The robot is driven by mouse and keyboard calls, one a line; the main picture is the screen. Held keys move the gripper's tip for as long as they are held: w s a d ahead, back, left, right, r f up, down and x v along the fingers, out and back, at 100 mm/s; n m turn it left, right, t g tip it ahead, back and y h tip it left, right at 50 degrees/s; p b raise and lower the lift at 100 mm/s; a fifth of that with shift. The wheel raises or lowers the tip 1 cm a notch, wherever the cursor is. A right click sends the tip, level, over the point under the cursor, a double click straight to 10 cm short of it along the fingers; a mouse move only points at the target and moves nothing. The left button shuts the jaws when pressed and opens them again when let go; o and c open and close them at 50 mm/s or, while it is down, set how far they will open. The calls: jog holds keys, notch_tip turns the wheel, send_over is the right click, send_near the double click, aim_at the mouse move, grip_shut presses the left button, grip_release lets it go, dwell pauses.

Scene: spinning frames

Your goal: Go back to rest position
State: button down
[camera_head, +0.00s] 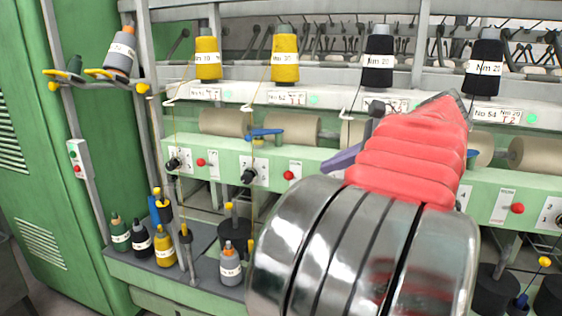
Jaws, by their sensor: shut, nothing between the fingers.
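My arm fills the lower right of the view, with a large shiny metal part in front and a red ribbed sleeve beyond it. The sleeve reaches up to just below the black bobbins. My gripper cannot be made out; the sleeve hides whatever lies behind it. A purple and dark grey piece (343,154) sticks out left of the sleeve, and I cannot tell what it belongs to.
The green spinning frame (325,160) stands ahead, with yellow bobbins (285,58) and black bobbins (378,62) on top. Several small bobbins (164,245) stand on the lower left shelf (130,262). A green cabinet (35,150) is at the left.

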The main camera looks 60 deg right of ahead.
jog(key=shift+w, duration=0.1)
jog(key=w+a+f+n+g+y, duration=0.1)
jog(key=w+a+f+n+g, duration=0.1)
jog(key=w+a+f+n, duration=0.45)
jog(key=w+a+f+n+g+y, duration=0.1)
jog(key=w+a+f+g, duration=0.15)
jog(key=a, duration=0.75)
jog(key=w+a+f+n+g+y, duration=0.2)
jog(key=w+a+f+n, duration=0.25)
jog(key=a, duration=0.35)
jog(key=s+a+f+n+h, duration=0.1)
jog(key=s+a+f+n, duration=0.1)
jog(key=a+n, duration=0.7)
jog(key=s+a+f+n+t+h, duration=0.1)
jog(key=s+a+f+n+h, duration=0.1)
jog(key=a+f+n, duration=0.3)
jog(key=shift+s+a+n, duration=0.8)
jog(key=shift+a+n, duration=1.6)
jog(key=shift+a, duration=1.55)
